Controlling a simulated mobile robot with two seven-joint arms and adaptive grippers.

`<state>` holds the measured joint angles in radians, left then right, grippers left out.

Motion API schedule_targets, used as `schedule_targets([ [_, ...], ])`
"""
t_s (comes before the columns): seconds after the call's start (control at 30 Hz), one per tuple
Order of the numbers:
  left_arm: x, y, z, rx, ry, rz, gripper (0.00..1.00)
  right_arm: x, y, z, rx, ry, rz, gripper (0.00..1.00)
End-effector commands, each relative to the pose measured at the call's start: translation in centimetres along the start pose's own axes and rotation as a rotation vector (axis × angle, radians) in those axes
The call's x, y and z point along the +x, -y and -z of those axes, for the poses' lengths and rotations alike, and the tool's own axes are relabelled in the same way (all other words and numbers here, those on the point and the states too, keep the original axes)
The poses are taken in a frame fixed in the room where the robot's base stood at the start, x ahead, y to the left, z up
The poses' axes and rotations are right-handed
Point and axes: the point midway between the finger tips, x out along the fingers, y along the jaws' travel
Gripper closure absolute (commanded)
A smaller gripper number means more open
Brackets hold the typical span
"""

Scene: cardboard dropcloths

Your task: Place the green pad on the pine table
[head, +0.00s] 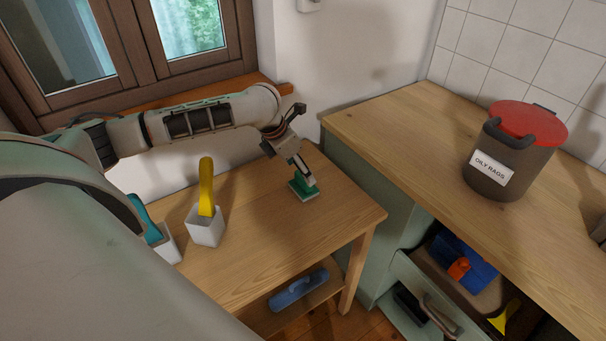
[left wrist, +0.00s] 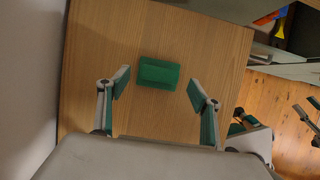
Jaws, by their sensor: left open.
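The green pad (head: 303,188) lies flat on the pine table (head: 262,262), near its far right corner. It also shows whole in the left wrist view (left wrist: 158,73), a plain dark green block. My left gripper (head: 306,174) is open and points down at the pad. In the left wrist view its fingertips (left wrist: 158,88) are spread on both sides of the pad with clear gaps, so nothing is held. What looks like part of my right gripper (left wrist: 272,122) shows at the right edge of that view, over the floor; its jaw state is unclear.
A white block with a yellow handle (head: 206,226) and one with a teal handle (head: 166,245) stand on the table to the left. A blue float (head: 298,289) lies on the shelf below. An oily rags bin (head: 512,155) stands on the counter (head: 405,128); a drawer (head: 428,297) below is open.

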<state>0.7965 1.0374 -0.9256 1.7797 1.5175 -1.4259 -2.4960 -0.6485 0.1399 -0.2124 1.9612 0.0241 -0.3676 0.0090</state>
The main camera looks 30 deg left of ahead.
Motion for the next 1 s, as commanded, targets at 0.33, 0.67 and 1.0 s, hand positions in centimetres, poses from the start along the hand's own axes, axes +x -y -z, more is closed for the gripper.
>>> schedule_targets([
  [0.33,-6.3,0.0,0.0,0.0,0.001,0.0,0.35,-0.6,-0.2,1.3,0.0,-0.008,-0.002,0.6],
  [0.67,-7.4,0.1,0.0,0.001,-0.001,0.001,0.35,-0.6,-0.2,1.2,-0.001,-0.006,-0.001,0.6],
  [1.0,-7.4,0.0,0.0,0.001,-0.001,0.001,0.35,-0.6,-0.1,1.0,0.0,-0.001,-0.001,0.6],
])
